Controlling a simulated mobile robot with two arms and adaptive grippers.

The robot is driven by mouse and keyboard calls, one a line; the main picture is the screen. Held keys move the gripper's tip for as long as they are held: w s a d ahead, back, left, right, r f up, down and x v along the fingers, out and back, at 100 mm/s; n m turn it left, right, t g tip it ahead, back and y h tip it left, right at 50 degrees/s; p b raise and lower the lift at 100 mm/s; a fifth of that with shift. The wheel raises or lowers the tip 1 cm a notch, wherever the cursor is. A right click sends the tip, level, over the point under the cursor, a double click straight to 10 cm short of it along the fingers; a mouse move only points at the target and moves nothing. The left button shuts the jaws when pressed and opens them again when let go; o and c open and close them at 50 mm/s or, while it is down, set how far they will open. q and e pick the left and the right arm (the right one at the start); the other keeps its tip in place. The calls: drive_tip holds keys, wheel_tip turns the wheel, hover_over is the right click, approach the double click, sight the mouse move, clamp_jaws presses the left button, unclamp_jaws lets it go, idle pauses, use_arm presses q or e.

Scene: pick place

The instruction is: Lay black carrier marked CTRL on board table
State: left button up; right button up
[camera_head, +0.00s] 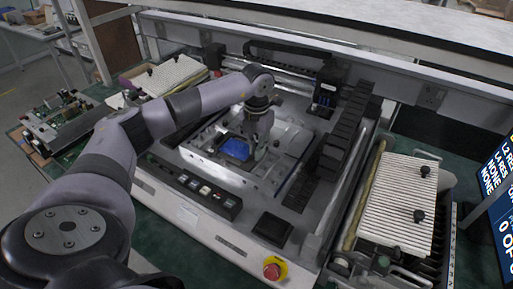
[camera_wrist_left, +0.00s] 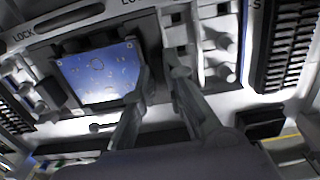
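My left gripper (camera_head: 256,148) is over the middle of the machine's bed. In the left wrist view its two fingers (camera_wrist_left: 159,72) stand a little apart with nothing seen between them, beside a blue board (camera_wrist_left: 98,74). The blue board also shows in the head view (camera_head: 235,149), lying flat in a grey fixture under the gripper. I cannot read the marking CTRL anywhere, so I cannot pick out the black carrier for sure. My right gripper is not in view.
A black square pad (camera_head: 272,228) and a red emergency button (camera_head: 274,268) are on the machine's front. A ribbed white plate with black knobs (camera_head: 400,198) stands at right. Circuit boards (camera_head: 62,120) lie at left. A dark gantry block (camera_head: 326,88) stands behind the bed.

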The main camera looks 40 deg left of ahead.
use_arm(q)
drive_tip(key=o, duration=0.6)
drive_tip(key=shift+c, duration=0.2)
drive_tip(key=shift+c, duration=0.2)
drive_tip(key=c, duration=0.3)
drive_tip(key=shift+r+p, duration=2.4)
drive_tip(key=shift+r, duration=1.15)
drive_tip(key=shift+f, duration=0.1)
